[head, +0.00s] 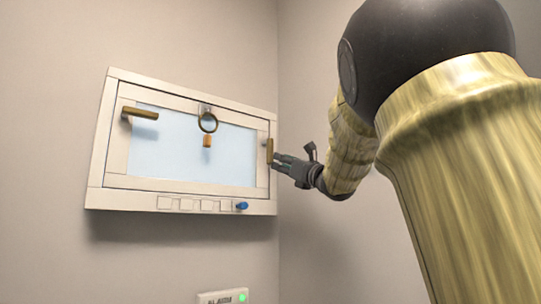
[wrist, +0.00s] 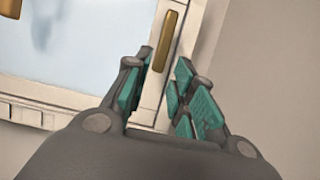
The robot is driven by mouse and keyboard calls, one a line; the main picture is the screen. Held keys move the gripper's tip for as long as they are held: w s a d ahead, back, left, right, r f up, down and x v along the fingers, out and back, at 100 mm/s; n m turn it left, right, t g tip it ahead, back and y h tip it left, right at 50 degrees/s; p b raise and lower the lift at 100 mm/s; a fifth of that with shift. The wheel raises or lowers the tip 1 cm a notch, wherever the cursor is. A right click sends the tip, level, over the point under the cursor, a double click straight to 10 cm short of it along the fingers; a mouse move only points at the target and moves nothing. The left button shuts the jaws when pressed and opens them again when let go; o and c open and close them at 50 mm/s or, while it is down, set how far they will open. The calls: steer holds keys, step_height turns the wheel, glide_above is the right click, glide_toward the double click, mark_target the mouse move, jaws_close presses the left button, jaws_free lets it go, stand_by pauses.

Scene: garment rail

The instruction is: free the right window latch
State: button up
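The right window latch (head: 269,151) is a small brass bar on the right side of the white window frame, standing about upright. In the wrist view the latch (wrist: 164,42) lies just ahead of my fingertips, in line with the gap between them. My gripper (head: 276,160) comes in from the right, close beside the latch. In the wrist view my gripper (wrist: 164,68) is open, its two teal-padded fingers apart with nothing held. I cannot tell whether a finger touches the latch. The left window latch (head: 139,113) is a brass bar lying about level.
An alarm box (head: 224,297) with a green light is below. The wall corner is close on the right.

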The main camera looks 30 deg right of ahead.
mark_target(272, 159)
steer(key=shift+p+x, duration=2.2)
steer(key=shift+x, duration=1.6)
steer(key=shift+d+f, duration=0.1)
steer(key=shift+c, duration=0.4)
jaws_close()
